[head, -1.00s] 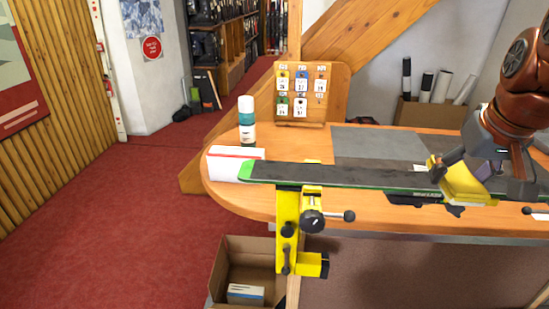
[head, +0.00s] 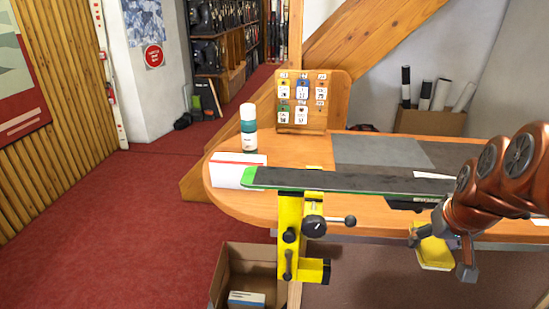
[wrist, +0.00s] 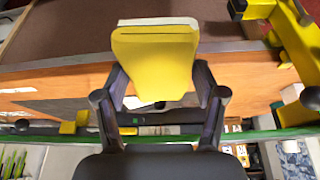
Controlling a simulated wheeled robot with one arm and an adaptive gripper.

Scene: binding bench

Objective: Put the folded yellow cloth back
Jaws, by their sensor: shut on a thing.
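The folded yellow cloth (head: 434,252) is held in my gripper (head: 441,252) in front of the bench's front edge, at the lower right of the head view. In the wrist view the cloth (wrist: 155,55) fills the upper middle, a flat folded pad with a pale far edge. The two fingers of my gripper (wrist: 160,95) are shut on its sides. The cloth is clear of the ski (head: 350,181), which lies base up along the bench. My arm hides part of the ski's right end.
The wooden bench (head: 228,200) carries a white box (head: 232,178), a teal bottle (head: 248,135), a card board (head: 303,104) and a grey mat (head: 380,151). A yellow clamp (head: 290,235) juts from the front edge. An open cardboard box (head: 228,275) stands below it.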

